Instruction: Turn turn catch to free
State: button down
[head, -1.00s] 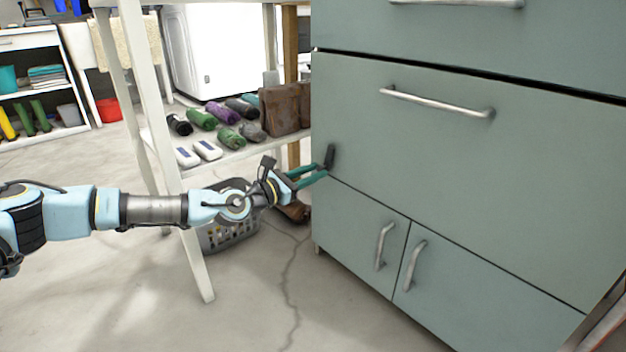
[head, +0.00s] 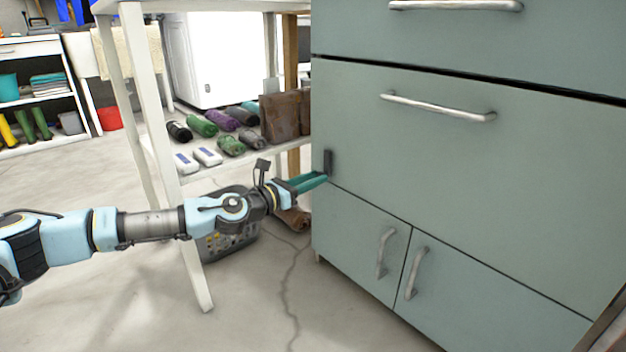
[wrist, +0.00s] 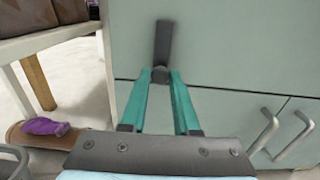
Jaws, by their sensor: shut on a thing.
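The turn catch (head: 328,161) is a dark grey bar on the left edge of the grey-green cabinet front, at the seam between the large drawer and the lower doors. In the wrist view the catch (wrist: 163,42) stands nearly upright, its long part pointing up above the seam. My gripper (head: 324,177) reaches it from the left with teal fingers. In the wrist view my gripper (wrist: 160,74) is shut on the lower end of the catch, which is partly hidden between the fingertips.
The cabinet's large drawer (head: 440,150) and lower doors (head: 350,235) are closed, with metal bar handles. A white-legged shelf table (head: 190,255) with rolled items stands left, close behind my arm. A grey basket (head: 228,242) sits beneath it. Open floor lies in front.

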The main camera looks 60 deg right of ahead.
jog(key=c, duration=0.7)
grip_release()
jog(key=shift+o, duration=0.2)
jog(key=p+v, duration=0.3)
jog(key=v, duration=0.8)
jog(key=shift+s+d, duration=0.1)
